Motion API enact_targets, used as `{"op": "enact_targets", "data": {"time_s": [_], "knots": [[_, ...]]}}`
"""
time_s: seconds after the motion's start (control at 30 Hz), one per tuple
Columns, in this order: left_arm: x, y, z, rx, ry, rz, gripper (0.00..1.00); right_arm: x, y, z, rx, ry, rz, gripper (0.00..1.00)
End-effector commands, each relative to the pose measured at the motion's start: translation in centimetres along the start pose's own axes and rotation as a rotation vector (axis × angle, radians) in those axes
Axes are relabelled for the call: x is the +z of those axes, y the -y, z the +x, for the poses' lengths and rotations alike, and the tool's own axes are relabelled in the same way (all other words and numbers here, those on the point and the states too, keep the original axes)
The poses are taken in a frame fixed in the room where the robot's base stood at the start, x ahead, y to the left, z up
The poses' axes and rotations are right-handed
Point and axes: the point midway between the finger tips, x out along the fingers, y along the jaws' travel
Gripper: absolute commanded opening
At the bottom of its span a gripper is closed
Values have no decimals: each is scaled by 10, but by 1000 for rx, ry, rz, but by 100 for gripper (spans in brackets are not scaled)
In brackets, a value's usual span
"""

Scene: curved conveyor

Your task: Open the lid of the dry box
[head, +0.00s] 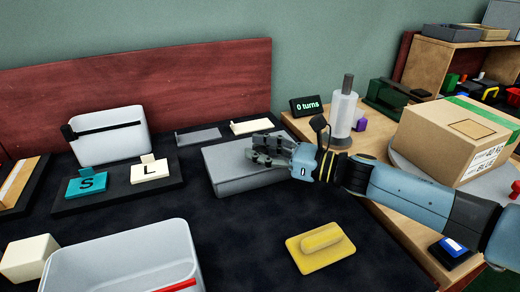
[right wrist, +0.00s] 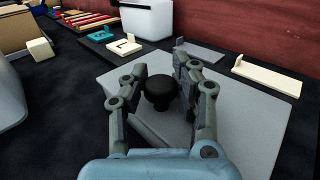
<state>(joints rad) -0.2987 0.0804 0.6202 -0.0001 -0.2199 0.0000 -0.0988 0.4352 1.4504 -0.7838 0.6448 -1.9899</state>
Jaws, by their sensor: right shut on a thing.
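The dry box (head: 235,183) is a low grey box on the dark mat in the head view. Its flat grey lid (right wrist: 240,118) fills much of the right wrist view, with a round black knob (right wrist: 160,92) standing on it. My right gripper (head: 268,148) reaches in from the right, over the lid. In the right wrist view its two fingers (right wrist: 158,88) are on either side of the knob, shut on it. The fingers hide the knob in the head view. I cannot tell whether the lid is raised. My left gripper is not in view.
A white open bin (head: 120,260) is at front left. A clear cylinder (head: 343,112) and a cardboard box (head: 440,135) are on the wooden table at right.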

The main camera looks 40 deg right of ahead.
Motion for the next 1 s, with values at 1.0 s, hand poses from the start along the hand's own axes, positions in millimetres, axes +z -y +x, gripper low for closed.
{"op": "enact_targets", "data": {"time_s": [1.0], "knots": [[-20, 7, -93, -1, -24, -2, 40, 44, 13, 11, -2, -217, 213, 0]]}}
